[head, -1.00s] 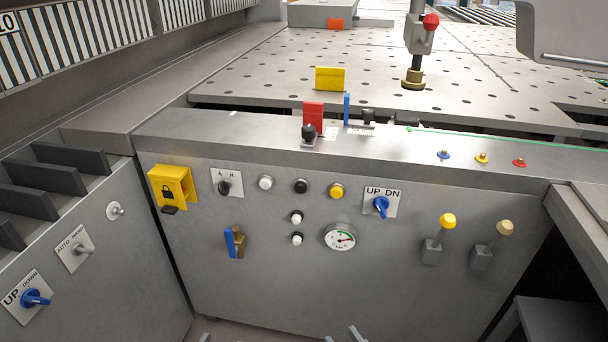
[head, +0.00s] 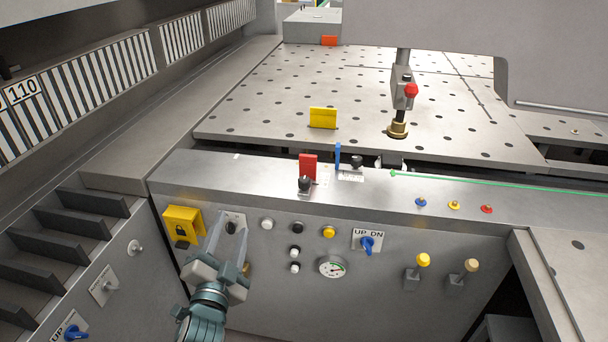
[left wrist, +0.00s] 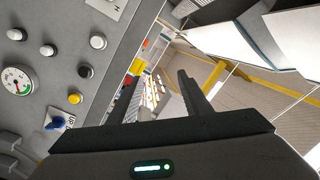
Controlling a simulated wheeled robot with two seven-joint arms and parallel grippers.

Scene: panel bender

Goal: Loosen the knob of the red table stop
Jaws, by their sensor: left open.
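The red table stop (head: 308,165) stands upright on the front ledge of the machine in the head view. Its black knob (head: 304,184) sits at its foot on the near side. My left gripper (head: 230,222) is open and empty in front of the panel, to the left of the stop and lower than it. Its fingers point up and partly cover the selector switch on the panel. The left wrist view shows the two open fingers (left wrist: 160,98) with nothing between them. My right gripper is not in view.
A blue stop (head: 337,155) with another black knob (head: 357,161) stands just right of the red stop. A yellow lock box (head: 182,226), buttons and a gauge (head: 332,266) are on the front panel. A perforated table (head: 270,102) lies behind.

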